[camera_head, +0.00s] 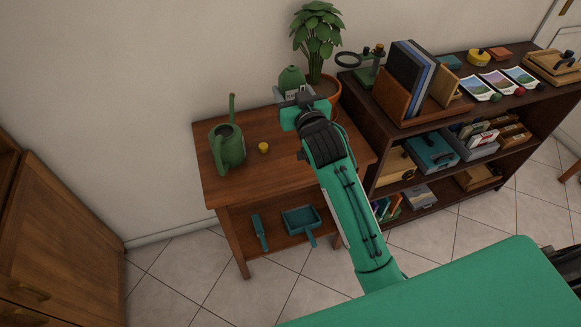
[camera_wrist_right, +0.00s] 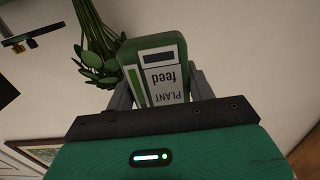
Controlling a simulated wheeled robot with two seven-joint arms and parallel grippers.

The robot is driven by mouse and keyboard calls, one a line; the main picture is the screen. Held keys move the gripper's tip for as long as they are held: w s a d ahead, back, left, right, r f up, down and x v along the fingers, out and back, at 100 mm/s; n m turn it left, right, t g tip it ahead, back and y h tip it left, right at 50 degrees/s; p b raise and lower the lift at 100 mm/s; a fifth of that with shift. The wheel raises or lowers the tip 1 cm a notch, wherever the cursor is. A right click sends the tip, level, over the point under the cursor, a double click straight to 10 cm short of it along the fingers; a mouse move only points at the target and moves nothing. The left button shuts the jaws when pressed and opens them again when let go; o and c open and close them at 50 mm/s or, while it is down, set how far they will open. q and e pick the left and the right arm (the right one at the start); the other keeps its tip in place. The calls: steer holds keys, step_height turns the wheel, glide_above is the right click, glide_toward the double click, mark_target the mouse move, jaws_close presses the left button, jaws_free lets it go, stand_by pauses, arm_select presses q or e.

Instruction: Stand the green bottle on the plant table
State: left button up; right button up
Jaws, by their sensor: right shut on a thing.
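The green bottle (camera_head: 291,77) is in my right gripper (camera_head: 297,97), at the back of the wooden plant table (camera_head: 278,178). In the right wrist view the bottle (camera_wrist_right: 135,47) shows a white label reading "PLANT feed", upside down in that picture. The right gripper's fingers (camera_wrist_right: 161,90) are shut on either side of it. The bottle looks upright in the head view. My gripper and arm hide its base, so I cannot tell whether it touches the tabletop. My left gripper is not in view.
A potted plant (camera_head: 318,42) stands close behind and right of the bottle. A green watering can (camera_head: 228,148) and small yellow object (camera_head: 263,148) stand on the table's left half. A dark shelf (camera_head: 412,137) adjoins on the right. The tabletop's front is clear.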

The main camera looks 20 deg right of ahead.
steer(key=shift+w, duration=0.3)
steer(key=shift+w+f, duration=0.1)
steer(key=shift+f, duration=0.15)
step_height(320, 180, down, 19)
steer(key=shift+f+b, duration=0.1)
steer(key=shift+b, duration=1.05)
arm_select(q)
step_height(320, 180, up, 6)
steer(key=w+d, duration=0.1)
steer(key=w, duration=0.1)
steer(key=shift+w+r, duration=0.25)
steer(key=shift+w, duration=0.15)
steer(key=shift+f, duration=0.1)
arm_select(e)
steer(key=shift+f, duration=0.15)
steer(key=o, duration=1.1)
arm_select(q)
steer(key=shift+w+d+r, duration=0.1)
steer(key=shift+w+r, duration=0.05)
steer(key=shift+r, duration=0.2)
